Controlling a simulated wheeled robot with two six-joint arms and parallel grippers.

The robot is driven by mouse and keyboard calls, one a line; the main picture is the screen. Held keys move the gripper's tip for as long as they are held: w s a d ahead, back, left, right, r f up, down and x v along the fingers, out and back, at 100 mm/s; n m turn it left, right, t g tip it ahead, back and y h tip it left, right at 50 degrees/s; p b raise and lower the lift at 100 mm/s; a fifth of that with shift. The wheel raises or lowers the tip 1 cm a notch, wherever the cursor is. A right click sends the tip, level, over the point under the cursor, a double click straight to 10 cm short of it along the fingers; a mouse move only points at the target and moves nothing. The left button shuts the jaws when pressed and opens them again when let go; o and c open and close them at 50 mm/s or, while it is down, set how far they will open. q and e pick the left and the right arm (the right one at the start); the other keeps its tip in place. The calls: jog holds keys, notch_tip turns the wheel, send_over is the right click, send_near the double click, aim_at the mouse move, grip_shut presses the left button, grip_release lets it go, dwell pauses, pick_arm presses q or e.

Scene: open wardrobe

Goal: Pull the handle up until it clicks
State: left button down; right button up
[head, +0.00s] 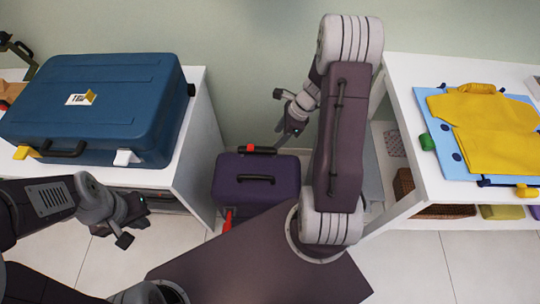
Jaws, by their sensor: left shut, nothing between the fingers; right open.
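A purple suitcase (258,200) stands on the floor in the gap between two white units. A black pull handle (262,150) with a red part on it lies low along its back edge. My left gripper (133,232) is shut and empty, left of the suitcase, before the left unit. The suitcase's lower part is hidden by my body.
A blue case (95,100) lies on the left white unit (195,130). The right white unit (400,90) bears a light blue board with folded yellow cloth (490,125); a wicker basket (403,186) sits below. A red item (228,221) is by the suitcase's lower left.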

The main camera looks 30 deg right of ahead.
aim_at(269, 149)
jog(key=b+x, duration=0.4)
jog(key=x, duration=0.5)
jog(key=shift+s+d, duration=0.1)
grip_shut()
dwell(1.2)
